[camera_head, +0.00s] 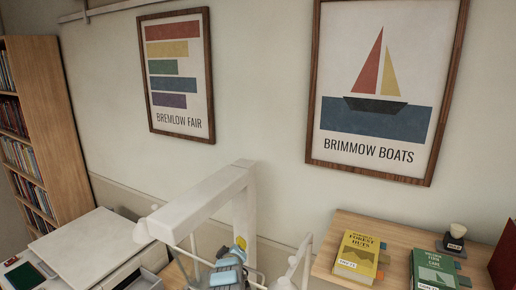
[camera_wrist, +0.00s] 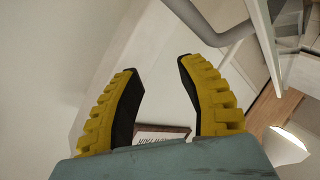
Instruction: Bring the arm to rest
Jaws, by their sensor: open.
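My gripper (camera_wrist: 158,68) shows large in the wrist view, with two yellow ribbed fingers and black inner pads spread well apart. Nothing is between the pads. Beyond the finger bases, part of a brown-framed poster with dark lettering (camera_wrist: 162,133) shows. In the camera_head view my arm is low in the middle, beside a white frame; small blue-grey and yellow parts show there, and the fingers cannot be made out clearly.
A wooden desk (camera_head: 345,218) at the right holds a yellow book (camera_head: 357,255), a green book (camera_head: 433,272) and a stamp (camera_head: 455,238). A white machine (camera_head: 85,250) and a bookcase (camera_head: 62,130) stand left. Posters (camera_head: 178,75) hang on the wall.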

